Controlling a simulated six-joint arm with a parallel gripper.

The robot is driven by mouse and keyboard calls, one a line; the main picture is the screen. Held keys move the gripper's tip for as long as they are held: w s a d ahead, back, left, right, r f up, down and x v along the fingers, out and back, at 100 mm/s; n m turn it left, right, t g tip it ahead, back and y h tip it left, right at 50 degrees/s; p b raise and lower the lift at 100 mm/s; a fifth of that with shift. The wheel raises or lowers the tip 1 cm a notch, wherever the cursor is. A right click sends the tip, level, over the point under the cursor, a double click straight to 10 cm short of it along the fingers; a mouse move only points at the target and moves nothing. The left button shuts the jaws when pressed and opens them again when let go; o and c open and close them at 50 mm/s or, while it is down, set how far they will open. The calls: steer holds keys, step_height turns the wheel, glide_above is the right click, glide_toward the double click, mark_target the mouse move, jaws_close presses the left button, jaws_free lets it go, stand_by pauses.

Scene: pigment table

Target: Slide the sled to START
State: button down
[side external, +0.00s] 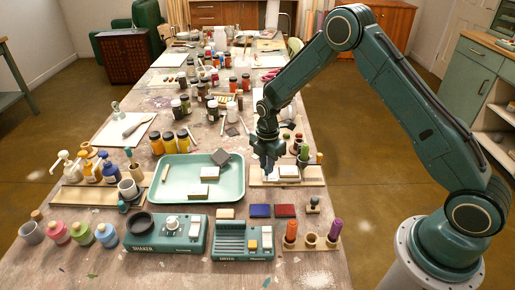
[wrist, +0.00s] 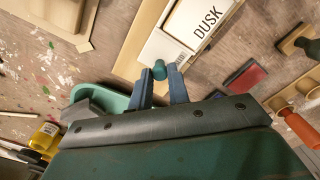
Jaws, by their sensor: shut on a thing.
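My gripper (wrist: 160,82) is shut on a small teal knob (wrist: 159,69) in the wrist view. The knob appears to belong to the sled (wrist: 165,46), a pale piece beside a white block marked DUSK (wrist: 199,26). In the side external view my gripper (side external: 268,168) is low over the left part of a beige board (side external: 308,182), with the white block (side external: 289,171) just right of the fingers. The knob is hidden there by the fingers. I cannot make out a START mark in either view.
A teal tray (side external: 170,194) with pale blocks and a dark piece lies left of the board. Blue (side external: 260,211) and red (side external: 285,211) pads lie in front, beside a small stamp (side external: 314,205). Green-handled items (side external: 304,152) stand behind the board. The dryer (side external: 243,241) is nearer the front.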

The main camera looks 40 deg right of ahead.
mark_target(273, 174)
steer(key=shift+s+d, duration=0.7)
steer(key=shift+d, duration=0.05)
steer(key=c, duration=1.3)
jaws_free()
steer(key=shift+c, duration=0.2)
steer(key=shift+r, duration=0.1)
step_height(273, 174, up, 14)
